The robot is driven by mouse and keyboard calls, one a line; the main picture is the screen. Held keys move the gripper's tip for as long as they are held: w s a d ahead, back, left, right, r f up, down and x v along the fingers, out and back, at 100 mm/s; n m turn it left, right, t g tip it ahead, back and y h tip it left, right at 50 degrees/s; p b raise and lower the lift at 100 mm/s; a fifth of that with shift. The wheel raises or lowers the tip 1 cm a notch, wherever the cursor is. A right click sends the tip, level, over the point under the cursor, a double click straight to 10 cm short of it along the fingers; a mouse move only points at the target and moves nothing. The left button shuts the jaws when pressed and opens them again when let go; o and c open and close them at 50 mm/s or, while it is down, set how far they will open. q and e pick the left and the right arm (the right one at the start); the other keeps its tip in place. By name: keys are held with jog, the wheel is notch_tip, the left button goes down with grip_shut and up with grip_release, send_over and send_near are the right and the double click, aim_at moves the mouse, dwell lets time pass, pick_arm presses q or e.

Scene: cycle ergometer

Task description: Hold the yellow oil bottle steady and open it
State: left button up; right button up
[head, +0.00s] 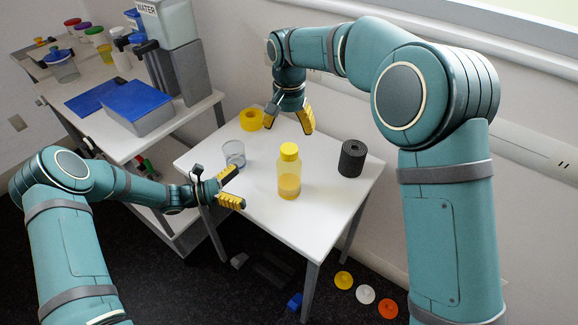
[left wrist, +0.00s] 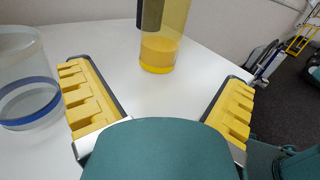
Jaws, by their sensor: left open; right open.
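The yellow oil bottle (head: 289,178) stands upright near the middle of the small white table, with its yellow cap (head: 289,151) on top. Its lower part shows in the left wrist view (left wrist: 160,52), ahead of my left gripper. My left gripper (head: 235,188) is open and empty at the table's left front edge, pointing at the bottle and apart from it. My right gripper (head: 292,117) is open and empty, pointing down above the back of the table, behind the bottle. Nothing hides the bottle in the head view.
A clear cup (head: 234,153) stands left of the bottle, close beside my left gripper in the left wrist view (left wrist: 24,80). A dark roll (head: 352,159) stands right of the bottle. A yellow tape ring (head: 251,119) lies at the back left. The table's front (head: 305,235) is clear.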

aim_at(287, 177)
pick_arm(q)
jog(key=x, duration=1.3)
jog(key=shift+s+d, duration=0.15)
jog(key=shift+d, duration=0.2)
pick_arm(e)
jog(key=shift+s, duration=0.2)
pick_arm(q)
grip_shut()
pick_arm(e)
jog(key=m, duration=1)
jog(key=shift+m, duration=0.4)
jog(key=m, duration=1.1)
jog(key=shift+f+m, duration=0.1)
jog(key=shift+m, duration=0.2)
jog(key=shift+f, duration=3.95)
